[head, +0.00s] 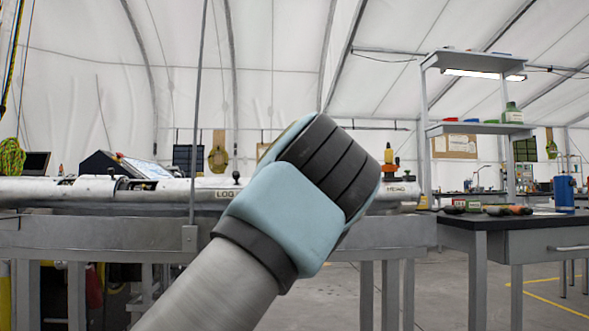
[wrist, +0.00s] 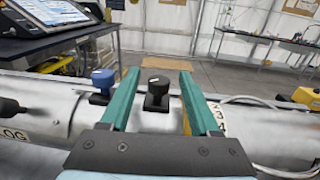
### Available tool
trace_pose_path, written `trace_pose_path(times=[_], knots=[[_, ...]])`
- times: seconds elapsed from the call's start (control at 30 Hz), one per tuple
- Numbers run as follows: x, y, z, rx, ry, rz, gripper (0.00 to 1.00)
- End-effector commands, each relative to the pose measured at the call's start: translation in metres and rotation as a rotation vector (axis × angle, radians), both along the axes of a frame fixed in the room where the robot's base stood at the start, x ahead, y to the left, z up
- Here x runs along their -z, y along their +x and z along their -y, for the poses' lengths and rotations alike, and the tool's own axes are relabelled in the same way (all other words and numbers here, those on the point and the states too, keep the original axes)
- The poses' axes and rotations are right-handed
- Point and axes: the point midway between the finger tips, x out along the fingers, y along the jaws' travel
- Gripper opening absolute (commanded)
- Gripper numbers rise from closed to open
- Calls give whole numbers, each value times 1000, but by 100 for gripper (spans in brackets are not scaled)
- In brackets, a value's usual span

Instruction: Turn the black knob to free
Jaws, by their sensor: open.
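The black knob (wrist: 158,86) stands on a dark base on top of a silver pipe in the wrist view, with a light mark on its top. My gripper (wrist: 160,76) is open, with its two green fingers on either side of the knob in the picture. I cannot tell whether the knob is fully between the fingertips or beyond them. A blue knob (wrist: 103,79) stands just outside the left finger. In the head view my arm and wrist (head: 290,215) cover the middle of the pipe, so the black knob and fingertips are hidden there.
A small black handle (wrist: 10,106) sticks up at left. A screen console (head: 125,165) stands behind. A side table (head: 500,216) with tools and a blue canister (head: 563,194) is at right.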

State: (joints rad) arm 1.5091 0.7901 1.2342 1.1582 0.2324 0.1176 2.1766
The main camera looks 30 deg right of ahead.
Motion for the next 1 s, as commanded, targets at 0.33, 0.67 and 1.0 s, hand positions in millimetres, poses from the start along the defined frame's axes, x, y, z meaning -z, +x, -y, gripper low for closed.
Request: trace_pose_path(times=[0.33, 0.67, 1.0], knots=[[2, -54, -19, 3, 0, -2, 63], [1, -86, -32, 1, -1, -1, 63], [1, -89, -35, 0, -1, -1, 63]])
